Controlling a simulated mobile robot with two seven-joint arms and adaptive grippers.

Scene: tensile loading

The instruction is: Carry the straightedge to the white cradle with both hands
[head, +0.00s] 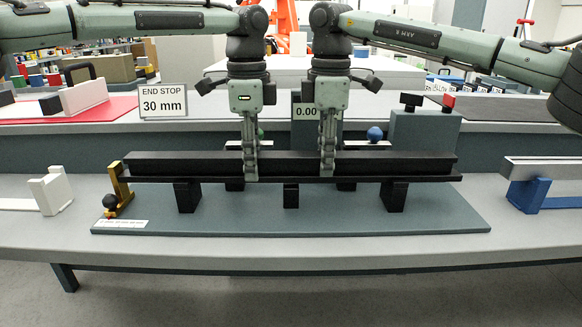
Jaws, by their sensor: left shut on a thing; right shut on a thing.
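The straightedge (390,163) is a long black bar lying level across the middle of the head view. My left gripper (251,178) is shut on it left of its middle. My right gripper (327,175) is shut on it right of its middle. The fingers come down from above, and the near ones show in front of the bar. The bar's lower edge is at the tops of black support blocks (187,196); I cannot tell whether it touches them. A white cradle (52,190) stands on the bench at the far left, clear of the bar.
A blue-grey base plate (300,222) lies under the bar. A brass end stop (121,184) with a black knob stands close to the bar's left end. A blue cradle (528,193) with a silver bar (555,169) is at the right. A grey block (425,135) stands behind.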

